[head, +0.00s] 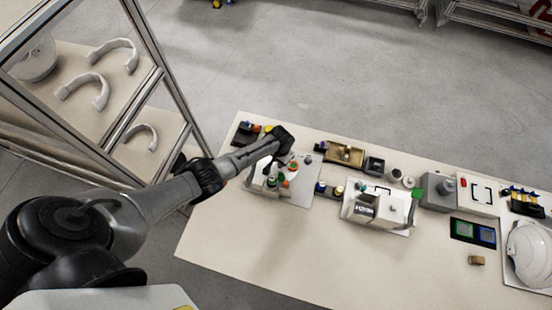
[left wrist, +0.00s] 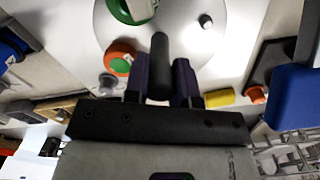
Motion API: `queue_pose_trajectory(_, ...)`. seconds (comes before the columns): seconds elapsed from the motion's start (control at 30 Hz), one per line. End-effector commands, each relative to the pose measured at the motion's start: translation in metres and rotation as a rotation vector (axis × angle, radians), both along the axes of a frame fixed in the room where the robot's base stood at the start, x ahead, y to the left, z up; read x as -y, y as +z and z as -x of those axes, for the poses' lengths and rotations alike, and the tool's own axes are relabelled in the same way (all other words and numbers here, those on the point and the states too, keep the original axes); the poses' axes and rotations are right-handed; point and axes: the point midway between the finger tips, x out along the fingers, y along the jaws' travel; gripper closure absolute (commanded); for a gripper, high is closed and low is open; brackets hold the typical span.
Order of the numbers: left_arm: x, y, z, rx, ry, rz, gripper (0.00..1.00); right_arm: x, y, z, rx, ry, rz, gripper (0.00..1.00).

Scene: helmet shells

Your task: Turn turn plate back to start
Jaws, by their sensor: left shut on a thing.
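The turn plate (left wrist: 190,45) is a pale round disc at the top of the left wrist view. A dark upright handle (left wrist: 160,48) stands at its near edge. My left gripper (left wrist: 160,82) has its two fingers shut on this handle, one on each side. A green ring-like part (left wrist: 122,12), an orange part with a green centre (left wrist: 121,56) and a small white-topped knob (left wrist: 206,21) are on or near the disc. In the head view my left gripper (head: 280,142) reaches over the station and hides part of the plate. My right gripper is not in view.
The cream table (head: 250,250) has clear room at its front. To the right are a brown tray (head: 345,153), a white box-like fixture (head: 375,203), a green and blue panel (head: 473,233) and a white helmet shell (head: 530,250). A framed rack (head: 150,95) stands left.

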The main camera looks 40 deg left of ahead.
Motion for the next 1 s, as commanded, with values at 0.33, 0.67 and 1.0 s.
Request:
queue_pose_trajectory(0.33,0.0030,0.0005,-0.0021,0.001,0.005,0.001,1.00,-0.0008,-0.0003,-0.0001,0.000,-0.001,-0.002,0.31)
queue_pose_trajectory(0.67,0.0028,0.0004,-0.0019,0.001,0.004,0.000,0.63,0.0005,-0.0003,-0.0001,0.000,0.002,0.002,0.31)
queue_pose_trajectory(1.0,0.0025,0.0002,-0.0017,0.000,0.004,0.000,0.50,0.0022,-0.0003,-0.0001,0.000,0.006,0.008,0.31)
